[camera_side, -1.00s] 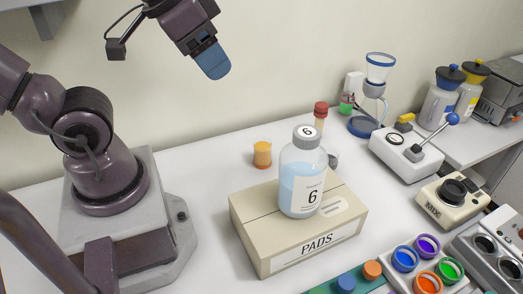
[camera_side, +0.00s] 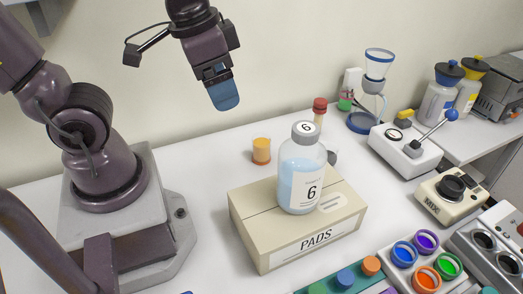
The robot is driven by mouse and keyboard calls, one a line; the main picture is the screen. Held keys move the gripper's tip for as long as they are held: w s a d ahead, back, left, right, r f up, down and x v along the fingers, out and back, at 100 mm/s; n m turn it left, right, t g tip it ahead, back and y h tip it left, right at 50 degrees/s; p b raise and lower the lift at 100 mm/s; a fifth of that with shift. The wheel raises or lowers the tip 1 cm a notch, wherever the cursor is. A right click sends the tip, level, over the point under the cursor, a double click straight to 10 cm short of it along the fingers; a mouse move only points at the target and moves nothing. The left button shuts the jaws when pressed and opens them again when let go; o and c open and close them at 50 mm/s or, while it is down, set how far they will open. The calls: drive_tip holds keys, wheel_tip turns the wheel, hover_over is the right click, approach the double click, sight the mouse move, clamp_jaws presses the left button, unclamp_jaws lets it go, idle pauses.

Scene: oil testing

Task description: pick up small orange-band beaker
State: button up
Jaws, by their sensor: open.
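The small orange-band beaker (camera_side: 261,151) stands upright on the white table, behind the PADS box, near the wall. It holds yellow-orange contents and has an orange band low down. My gripper (camera_side: 224,98) is in the air, above and to the left of the beaker, well apart from it. Its blue fingers point down and are open with nothing between them; seen from the side, they overlap.
A large bottle labelled 6 (camera_side: 301,175) stands on the PADS box (camera_side: 262,234), in front and right of the beaker. A red-capped tube (camera_side: 320,108) stands behind the bottle. The table left of the beaker is clear. Devices and colored caps fill the right side.

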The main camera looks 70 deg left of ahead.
drive_tip(key=a+f+m+g+y, duration=0.5)
drive_tip(key=f+g, duration=0.1)
drive_tip(key=f, duration=0.4)
drive_tip(key=m+t+y, duration=0.5)
drive_tip(key=m+t, duration=0.7)
drive_tip(key=m, duration=0.9)
approach(264, 140)
drive_tip(key=shift+w+a+f, duration=0.1)
drive_tip(key=shift+a+f, duration=0.15)
drive_tip(key=shift+a, duration=0.15)
drive_tip(key=shift+w+h, duration=0.15)
drive_tip(key=shift+h, duration=0.15)
drive_tip(key=shift+t, duration=0.3)
drive_tip(key=x, duration=0.7)
drive_tip(key=shift+a, duration=0.15)
drive_tip(key=c, duration=1)
drive_tip(key=shift+r, duration=0.1)
drive_tip(key=shift+c, duration=0.2)
